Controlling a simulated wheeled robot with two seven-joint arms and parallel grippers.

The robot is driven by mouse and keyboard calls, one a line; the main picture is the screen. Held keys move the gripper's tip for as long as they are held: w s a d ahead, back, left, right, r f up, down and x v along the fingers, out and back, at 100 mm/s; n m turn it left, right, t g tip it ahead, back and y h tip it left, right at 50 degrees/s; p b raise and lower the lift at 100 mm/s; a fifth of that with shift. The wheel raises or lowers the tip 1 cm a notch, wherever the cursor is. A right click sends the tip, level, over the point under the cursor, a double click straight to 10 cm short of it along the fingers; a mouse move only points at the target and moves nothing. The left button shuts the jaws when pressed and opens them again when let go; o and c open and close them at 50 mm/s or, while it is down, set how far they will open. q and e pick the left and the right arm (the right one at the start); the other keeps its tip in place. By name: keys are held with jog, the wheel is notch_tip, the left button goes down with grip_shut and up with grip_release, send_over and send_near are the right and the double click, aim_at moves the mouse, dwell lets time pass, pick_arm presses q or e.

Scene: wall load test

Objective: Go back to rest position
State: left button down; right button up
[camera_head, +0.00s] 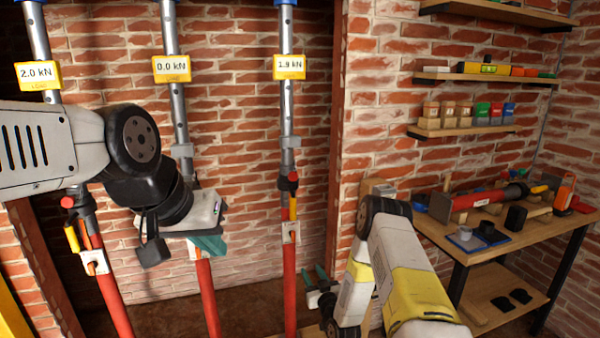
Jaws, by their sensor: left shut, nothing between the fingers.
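My left arm comes in from the left, and its gripper (210,243) with teal fingers is shut and empty. It hangs in front of the middle prop (207,295); I cannot tell if it touches it. My right arm comes in from the lower right, bent low. Its gripper (320,280) is to the right of the right prop's foot, with two teal fingers apart and nothing seen between them. Three upright red and grey props stand by the brick wall: left (107,285), middle and right (290,285). Their displays read 2.0, 0.0 and 1.9 kN.
A wooden workbench (500,240) on the right carries a red prop (480,198), a blue mat and tools, close to my right arm. A brick edge separates the recess from the bench.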

jog(key=w+d+r+g, duration=0.2)
jog(key=w+r, duration=0.3)
jog(key=r, duration=0.4)
jog(key=s+d+r+g+h, duration=0.1)
jog(key=s+d+r+g, duration=0.15)
jog(key=r, duration=0.65)
jog(key=s+d+r+g+h, duration=0.1)
jog(key=s+d+r+h, duration=0.15)
jog(key=r, duration=0.65)
jog(key=s+d+r+m+g, duration=0.1)
jog(key=s+r, duration=0.4)
jog(key=s, duration=0.4)
jog(key=s+d+r+m+g, duration=0.1)
jog(key=s+d+r+g, duration=0.1)
jog(key=s+r, duration=0.5)
jog(key=s+m+g, duration=0.1)
jog(key=s+g, duration=0.1)
jog(key=s, duration=1.9)
jog(key=shift+f, duration=0.3)
jog(key=shift+g, duration=0.25)
